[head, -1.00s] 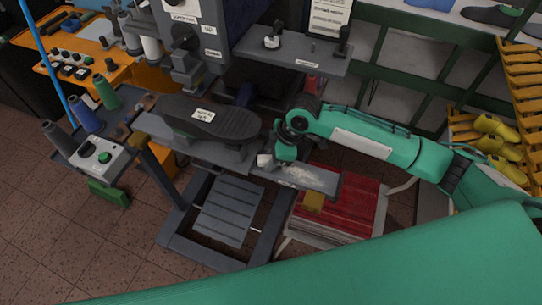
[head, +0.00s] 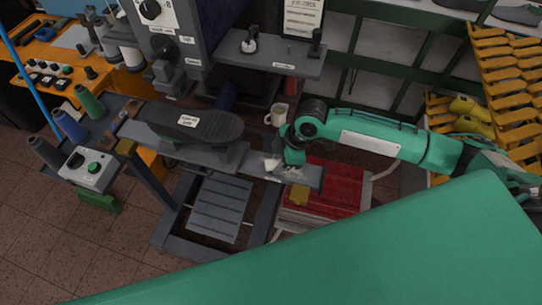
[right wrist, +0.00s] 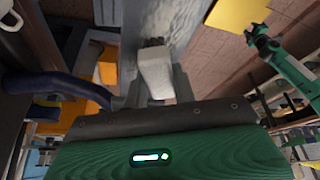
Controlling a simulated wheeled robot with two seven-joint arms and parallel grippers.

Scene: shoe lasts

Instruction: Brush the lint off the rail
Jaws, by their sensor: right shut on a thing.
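The grey rail (head: 312,178) juts out to the right below the dark shoe-shaped piece. Pale lint (head: 298,170) lies on its top, partly hidden by my right gripper. My right gripper (head: 282,163) is low over the rail and shut on a small whitish block, which I take for the brush (head: 271,164). In the right wrist view the whitish block (right wrist: 156,76) is between the grey rail and my gripper's green body. My left gripper is not in view.
A white mug (head: 277,114) stands behind my right gripper.

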